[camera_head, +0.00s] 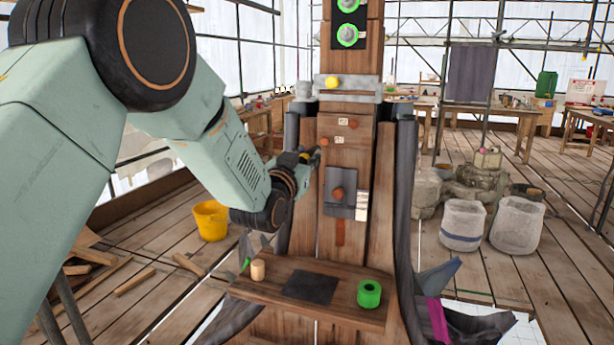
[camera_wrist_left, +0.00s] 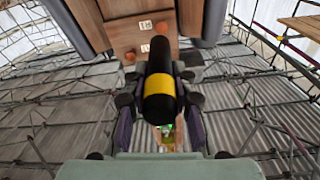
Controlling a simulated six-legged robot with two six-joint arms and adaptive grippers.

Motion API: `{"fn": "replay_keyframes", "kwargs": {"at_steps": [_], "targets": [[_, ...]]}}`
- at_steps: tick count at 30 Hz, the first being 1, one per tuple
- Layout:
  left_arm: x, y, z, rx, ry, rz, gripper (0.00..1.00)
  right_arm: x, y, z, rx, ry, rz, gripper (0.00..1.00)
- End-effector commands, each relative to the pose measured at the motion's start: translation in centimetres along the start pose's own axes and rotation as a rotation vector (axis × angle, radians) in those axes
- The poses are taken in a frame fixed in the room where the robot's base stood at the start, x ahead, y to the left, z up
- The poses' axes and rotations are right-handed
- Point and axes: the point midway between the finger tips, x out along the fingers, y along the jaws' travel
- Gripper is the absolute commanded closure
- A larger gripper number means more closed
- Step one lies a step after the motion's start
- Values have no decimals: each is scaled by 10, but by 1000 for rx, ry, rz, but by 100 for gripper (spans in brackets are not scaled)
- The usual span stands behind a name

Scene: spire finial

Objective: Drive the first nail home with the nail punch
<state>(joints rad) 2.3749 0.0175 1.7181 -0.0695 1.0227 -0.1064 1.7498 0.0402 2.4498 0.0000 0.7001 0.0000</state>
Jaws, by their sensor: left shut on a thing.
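My left gripper (camera_head: 300,160) is shut on the nail punch (camera_wrist_left: 160,92), a black rod with a yellow band. In the head view the punch (camera_head: 312,155) points toward the wooden post (camera_head: 362,150), its end close to the lower-left copper nail head (camera_head: 324,142). I cannot tell whether they touch. A second copper nail head (camera_head: 353,124) is higher and to the right; small white labels sit beside both. In the wrist view the two heads show as the lower-left nail (camera_wrist_left: 130,56) and the upper nail (camera_wrist_left: 161,27). My right gripper is not in view.
Below, a grey plate (camera_head: 333,208) with a copper knob is on the post. A wooden ledge (camera_head: 265,288) holds a green ring (camera_head: 369,293), a wooden cylinder (camera_head: 257,270) and a dark mat (camera_head: 311,287). Grey side pieces (camera_head: 404,190) flank the post. A yellow bucket (camera_head: 210,220) stands left.

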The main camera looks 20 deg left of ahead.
Motion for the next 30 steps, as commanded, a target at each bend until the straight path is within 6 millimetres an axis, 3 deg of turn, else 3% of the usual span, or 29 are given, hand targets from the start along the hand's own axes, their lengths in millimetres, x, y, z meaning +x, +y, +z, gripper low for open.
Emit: {"fn": "replay_keyframes", "kwargs": {"at_steps": [3, 14, 30], "targets": [[3, -1, -8, -1, 19, 2, 100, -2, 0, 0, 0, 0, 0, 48], [4, 0, -7, -1, 20, 7, 100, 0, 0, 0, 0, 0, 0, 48], [50, 0, -2, -2, 20, 7, 100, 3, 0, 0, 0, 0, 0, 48]]}}
